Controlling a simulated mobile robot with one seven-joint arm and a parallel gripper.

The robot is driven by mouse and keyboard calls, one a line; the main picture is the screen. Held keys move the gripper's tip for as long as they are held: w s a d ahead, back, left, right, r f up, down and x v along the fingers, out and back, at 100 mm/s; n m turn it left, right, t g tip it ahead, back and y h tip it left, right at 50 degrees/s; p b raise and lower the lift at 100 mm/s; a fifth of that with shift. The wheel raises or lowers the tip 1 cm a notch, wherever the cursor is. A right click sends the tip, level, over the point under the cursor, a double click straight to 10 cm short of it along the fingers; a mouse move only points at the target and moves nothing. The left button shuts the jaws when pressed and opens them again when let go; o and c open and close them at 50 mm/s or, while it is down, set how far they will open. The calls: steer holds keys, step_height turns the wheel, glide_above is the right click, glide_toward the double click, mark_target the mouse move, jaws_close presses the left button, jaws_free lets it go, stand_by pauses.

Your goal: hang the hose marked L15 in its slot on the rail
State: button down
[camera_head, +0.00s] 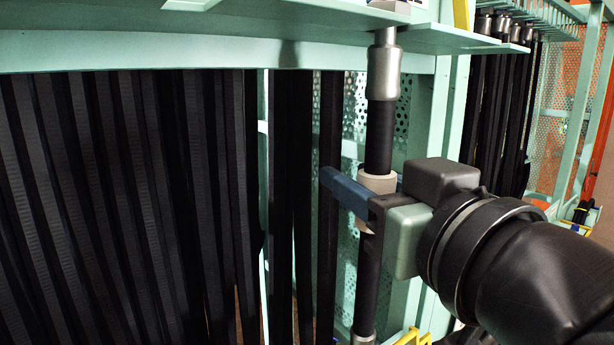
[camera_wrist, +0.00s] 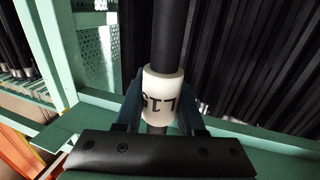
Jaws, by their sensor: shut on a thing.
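The hose (camera_head: 378,135) is black, hangs upright and has a grey metal fitting (camera_head: 383,70) at its top. A white sleeve (camera_head: 376,182) is around it; in the wrist view the sleeve (camera_wrist: 161,90) shows L15 upside down. My gripper (camera_head: 362,196) is shut on the hose at this sleeve, with a finger on each side in the wrist view (camera_wrist: 160,108). The fitting's upper end meets the front edge of the pale green rail (camera_head: 460,38) in the head view. I cannot tell whether it sits in a slot; the slot itself is not clearly visible.
Many black hoses (camera_head: 120,190) hang close together on the left. A perforated green panel (camera_head: 352,130) and a post stand behind the held hose. More hoses (camera_head: 500,110) hang on another rack at the right. Yellow parts (camera_head: 412,337) show at the bottom.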

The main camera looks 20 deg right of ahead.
steer(key=shift+c, duration=2.2)
jaws_free()
steer(key=s+d+b, duration=0.1)
steer(key=s+b, duration=0.4)
steer(key=s, duration=0.8)
